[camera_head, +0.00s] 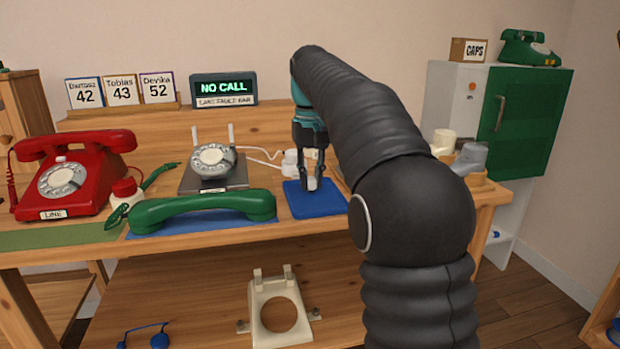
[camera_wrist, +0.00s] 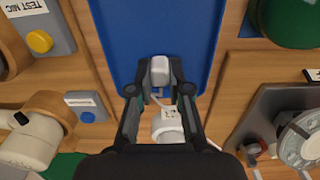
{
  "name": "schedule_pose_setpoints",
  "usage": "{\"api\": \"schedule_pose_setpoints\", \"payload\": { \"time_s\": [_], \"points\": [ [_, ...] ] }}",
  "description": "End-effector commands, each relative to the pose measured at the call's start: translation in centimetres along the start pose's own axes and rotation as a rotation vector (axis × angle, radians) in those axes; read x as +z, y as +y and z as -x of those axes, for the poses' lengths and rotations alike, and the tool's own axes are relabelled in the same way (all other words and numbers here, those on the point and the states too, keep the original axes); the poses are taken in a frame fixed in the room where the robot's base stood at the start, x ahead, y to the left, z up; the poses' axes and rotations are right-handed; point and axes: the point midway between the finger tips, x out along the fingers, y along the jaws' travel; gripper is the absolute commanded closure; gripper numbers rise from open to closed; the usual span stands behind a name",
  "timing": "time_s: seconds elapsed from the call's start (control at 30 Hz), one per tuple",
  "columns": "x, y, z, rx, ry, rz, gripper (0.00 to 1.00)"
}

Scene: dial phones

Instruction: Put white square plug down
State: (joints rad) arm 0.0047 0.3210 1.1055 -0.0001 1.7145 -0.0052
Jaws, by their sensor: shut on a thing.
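My gripper (camera_head: 311,178) points down over the small blue mat (camera_head: 302,208) on the wooden workbench. It is shut on the white square plug (camera_head: 312,184), which shows low between the fingertips. In the wrist view the plug (camera_wrist: 159,70) is a pale rounded block over the near part of the blue mat (camera_wrist: 160,28), with my gripper (camera_wrist: 159,88) around it. The plug is at or just above the mat; I cannot tell if it touches. A pale cord shows behind it.
A green handset (camera_head: 205,208) lies on a blue mat left of my gripper. A dial phone base (camera_head: 213,165) stands behind it, and a red phone (camera_head: 75,175) at far left. A white socket-like piece (camera_wrist: 168,124) and a grey TEST MIC box (camera_wrist: 45,28) are close by.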

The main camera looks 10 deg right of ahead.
Motion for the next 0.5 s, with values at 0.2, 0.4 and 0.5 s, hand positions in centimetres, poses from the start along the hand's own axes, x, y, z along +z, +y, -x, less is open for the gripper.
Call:
{"api": "schedule_pose_setpoints", "payload": {
  "time_s": [0.2,0.4,0.5],
  "points": [
    [0.01,0.02,-0.27,0.0,-0.001,0.0,0.72],
    [0.01,0.03,-0.25,0.0,-0.001,0.0,0.57],
    [0.01,0.04,-0.25,0.0,-0.001,-0.001,0.57]
  ]
}}
